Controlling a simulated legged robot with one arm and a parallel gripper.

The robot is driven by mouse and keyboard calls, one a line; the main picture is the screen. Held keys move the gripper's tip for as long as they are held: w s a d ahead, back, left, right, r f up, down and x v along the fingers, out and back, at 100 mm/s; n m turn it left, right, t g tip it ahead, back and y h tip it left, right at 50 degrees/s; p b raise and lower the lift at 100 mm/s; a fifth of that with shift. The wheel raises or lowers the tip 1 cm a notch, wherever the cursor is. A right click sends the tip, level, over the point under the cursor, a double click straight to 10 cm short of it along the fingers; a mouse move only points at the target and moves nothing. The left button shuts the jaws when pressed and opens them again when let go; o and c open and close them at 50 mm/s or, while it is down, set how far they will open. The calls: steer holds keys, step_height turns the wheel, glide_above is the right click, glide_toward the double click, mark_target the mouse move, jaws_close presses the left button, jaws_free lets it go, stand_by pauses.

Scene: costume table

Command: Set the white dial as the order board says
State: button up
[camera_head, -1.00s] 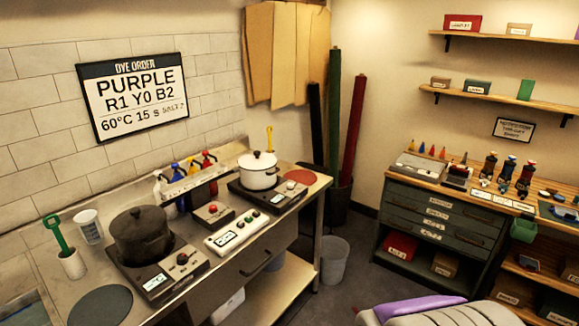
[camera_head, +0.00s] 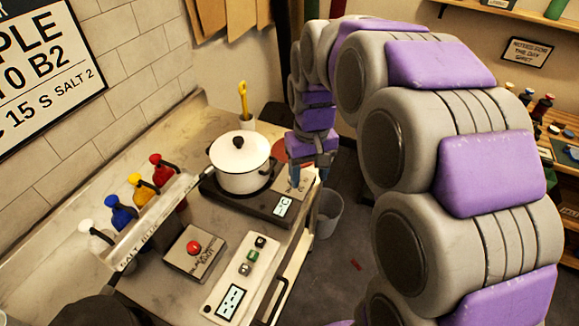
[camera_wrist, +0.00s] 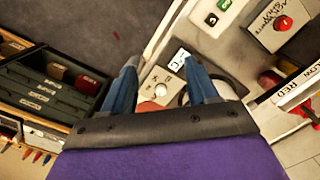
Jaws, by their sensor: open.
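The white dial (camera_wrist: 160,90) sits on the control plate of the hot plate (camera_head: 262,203) under the white pot (camera_head: 240,165). In the wrist view it lies between my open, empty fingers, and I cannot tell whether they touch it. In the head view my gripper (camera_head: 308,172) hangs over that plate and hides the dial. The hot plate's display (camera_head: 283,206) shows a "C"; I cannot read a number. The order board (camera_head: 40,75) is cut off at the left; the earlier frame reads purple, R1 Y0 B2, 60°C, 15 s, salt 2.
A box with a red button (camera_head: 193,248) and a timer box (camera_head: 232,300) stand left of the hot plate. Several colored bottles (camera_head: 145,190) line the rack behind. A grey bin (camera_head: 328,212) stands on the floor beyond the counter. My arm covers the right side.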

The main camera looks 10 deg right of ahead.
steer(key=w+f+p, duration=0.1)
steer(key=w+p, duration=0.2)
steer(key=w, duration=1.3)
steer(key=shift+t, duration=0.4)
step_height(320, 180, down, 17)
steer(key=b, duration=0.3)
steer(key=shift+w+d+r, duration=0.1)
steer(key=shift+d, duration=0.05)
steer(key=shift+d+f, duration=0.3)
steer(key=shift+f, duration=0.1)
